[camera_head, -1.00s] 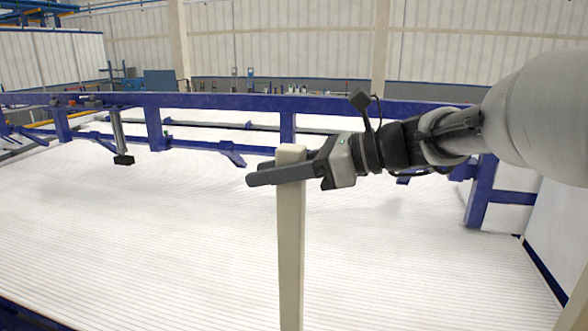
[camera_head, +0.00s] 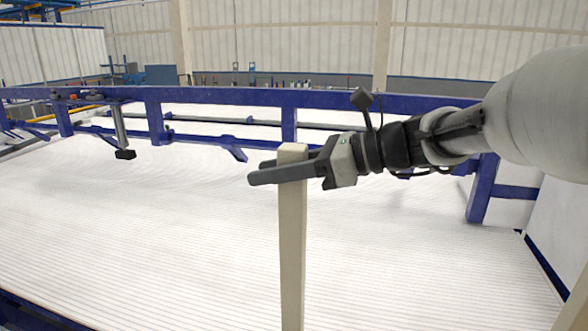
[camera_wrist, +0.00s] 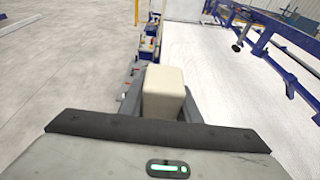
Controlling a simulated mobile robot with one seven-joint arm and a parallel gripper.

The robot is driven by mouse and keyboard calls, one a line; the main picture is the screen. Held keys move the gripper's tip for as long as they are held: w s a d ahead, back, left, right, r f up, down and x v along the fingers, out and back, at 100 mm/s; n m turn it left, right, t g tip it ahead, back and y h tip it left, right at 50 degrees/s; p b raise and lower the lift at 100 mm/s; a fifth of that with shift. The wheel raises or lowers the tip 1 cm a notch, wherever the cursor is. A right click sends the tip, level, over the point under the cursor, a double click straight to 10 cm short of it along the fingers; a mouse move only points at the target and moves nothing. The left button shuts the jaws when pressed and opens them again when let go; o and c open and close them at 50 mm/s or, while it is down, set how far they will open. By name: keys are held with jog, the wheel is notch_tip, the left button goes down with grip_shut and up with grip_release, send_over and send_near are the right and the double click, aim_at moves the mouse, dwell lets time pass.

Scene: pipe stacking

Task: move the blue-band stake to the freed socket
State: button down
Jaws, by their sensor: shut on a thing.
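A cream-coloured square stake (camera_head: 292,240) stands upright in front of the white slatted bed in the head view. My gripper (camera_head: 285,172) is shut on it close to its top end, reaching in from the right. The stake's lower end runs out of the bottom of the picture. No blue band shows on the part in view. In the wrist view the stake's top (camera_wrist: 164,90) sits between the fingers. No socket can be made out in either view.
A broad white slatted bed (camera_head: 130,230) fills the middle. A blue frame rail (camera_head: 220,104) with posts runs across behind it. A blue post (camera_head: 482,188) stands at the right, below my arm. A dark-tipped hanging rod (camera_head: 124,153) is at the left. Grey floor (camera_wrist: 60,90) is open in the wrist view.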

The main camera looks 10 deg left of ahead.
jog(key=shift+f+b, duration=0.45)
jog(key=shift+f, duration=0.45)
jog(key=c, duration=1.3)
grip_release()
jog(key=shift+c, duration=0.2)
jog(key=shift+o, duration=0.4)
jog(key=shift+f, duration=0.15)
jog(key=p+v, duration=0.1)
jog(key=v, duration=1.6)
jog(key=shift+d, duration=0.25)
jog(key=shift+s, duration=0.15)
